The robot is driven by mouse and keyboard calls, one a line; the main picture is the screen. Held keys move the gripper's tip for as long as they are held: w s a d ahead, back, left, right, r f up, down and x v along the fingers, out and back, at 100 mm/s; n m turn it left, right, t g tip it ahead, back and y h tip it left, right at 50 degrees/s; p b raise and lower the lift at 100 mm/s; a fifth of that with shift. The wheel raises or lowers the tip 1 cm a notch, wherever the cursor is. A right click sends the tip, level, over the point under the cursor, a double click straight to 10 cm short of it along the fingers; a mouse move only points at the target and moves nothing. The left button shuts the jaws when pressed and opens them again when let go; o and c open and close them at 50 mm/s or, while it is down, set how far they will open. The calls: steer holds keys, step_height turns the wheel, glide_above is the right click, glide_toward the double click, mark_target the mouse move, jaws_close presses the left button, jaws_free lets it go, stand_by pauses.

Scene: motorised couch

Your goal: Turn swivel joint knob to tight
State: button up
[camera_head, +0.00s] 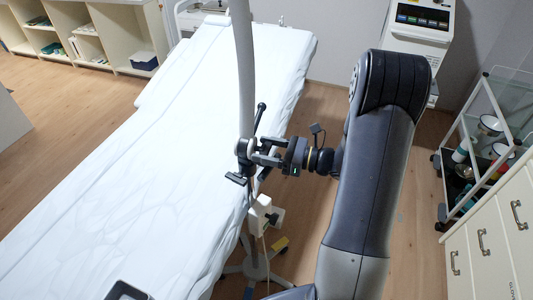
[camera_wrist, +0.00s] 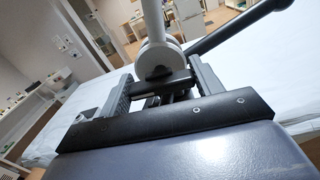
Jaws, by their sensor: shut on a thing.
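The swivel joint (camera_head: 244,147) is a dark clamp on a pale upright pole (camera_head: 243,70), beside the couch's right edge. In the wrist view the joint (camera_wrist: 154,50) is a light grey round housing just beyond my fingers. My gripper (camera_head: 257,152) comes in from the right and meets the joint. In the wrist view my gripper (camera_wrist: 165,82) has one finger on each side of the dark knob (camera_wrist: 163,86) and is shut on it. The knob is mostly hidden by the fingers and housing, and no tight marking is readable. A black lever (camera_wrist: 238,24) slants up and right.
The couch (camera_head: 180,110) with a white sheet fills the left and middle. The pole's wheeled base (camera_head: 252,268) stands on the floor below. A glass-shelved trolley (camera_head: 487,130) and a drawer cabinet (camera_head: 490,245) stand at the right. Floor shows between couch and cabinet.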

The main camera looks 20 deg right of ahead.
steer(key=shift+n+b, duration=0.55)
steer(key=shift+n, duration=0.25)
steer(key=o, duration=1)
steer(key=b+v, duration=0.2)
steer(key=v, duration=0.9)
steer(key=shift+a, duration=0.1)
